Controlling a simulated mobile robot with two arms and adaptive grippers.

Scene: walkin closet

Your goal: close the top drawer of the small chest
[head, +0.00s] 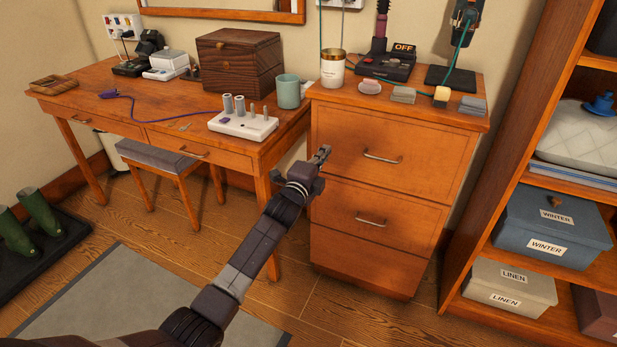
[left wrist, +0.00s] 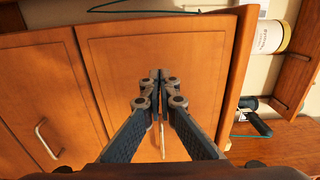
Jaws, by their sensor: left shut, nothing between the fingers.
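The small chest (head: 365,278) is orange-brown wood and stands right of the desk. Its top drawer (head: 432,160) has a metal bar handle (head: 382,158). The drawer front looks flush or nearly so, with no clear gap in the head view. My left gripper (head: 322,154) is shut and empty at the left part of this front, left of the handle. In the left wrist view the shut fingers (left wrist: 158,76) point at the top drawer front (left wrist: 118,62); I cannot tell whether they touch it. The middle drawer (head: 345,213) looks closed. My right gripper is not in view.
The chest top holds a candle jar (head: 332,70), a black device with an OFF sign (head: 398,62) and small blocks. A stool (head: 158,157) stands under the desk (head: 98,98). Shelves with labelled boxes (head: 550,225) stand at right. Floor before the chest is clear.

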